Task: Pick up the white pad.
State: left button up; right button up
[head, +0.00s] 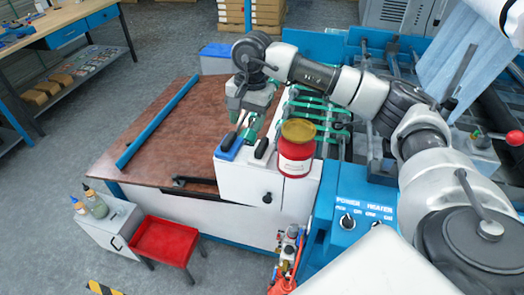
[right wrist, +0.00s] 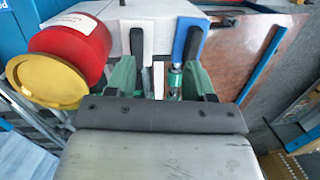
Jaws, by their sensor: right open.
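The white pad (head: 262,149), with a black handle, lies on top of a white cabinet. It also shows in the right wrist view (right wrist: 147,32), just beyond the fingers and toward the left one. A blue pad (head: 229,147) with a black handle lies beside it, to its left in the head view; it also shows in the right wrist view (right wrist: 181,38). My right gripper (head: 246,122) is above and behind the two pads. Its green fingers are apart and empty in the right wrist view (right wrist: 163,80). My left gripper is not seen.
A red can (head: 296,158) with a yellow lid stands right of the white pad on the white cabinet (head: 240,182). A brown table (head: 150,140) with a blue bar is at left. A machine with rollers lies behind. A red tray stool (head: 165,240) stands in front.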

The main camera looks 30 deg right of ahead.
jog(key=d+r+h, duration=0.1)
jog(key=d, duration=0.1)
jog(key=p, duration=0.1)
send_over(261, 145)
jog(key=f, duration=0.5)
jog(key=shift+w+a, duration=0.15)
jog(key=shift+w, duration=0.15)
jog(key=shift+s+f+p, duration=0.15)
jog(key=shift+f+p, duration=0.35)
jog(key=shift+p, duration=0.15)
jog(key=f, duration=0.1)
jog(key=f+p, duration=0.1)
jog(key=f, duration=0.1)
jog(key=shift+s+f+p, duration=0.25)
jog(key=shift+p, duration=0.15)
jog(key=shift+f, duration=0.5)
jog(key=shift+c, duration=0.3)
grip_shut()
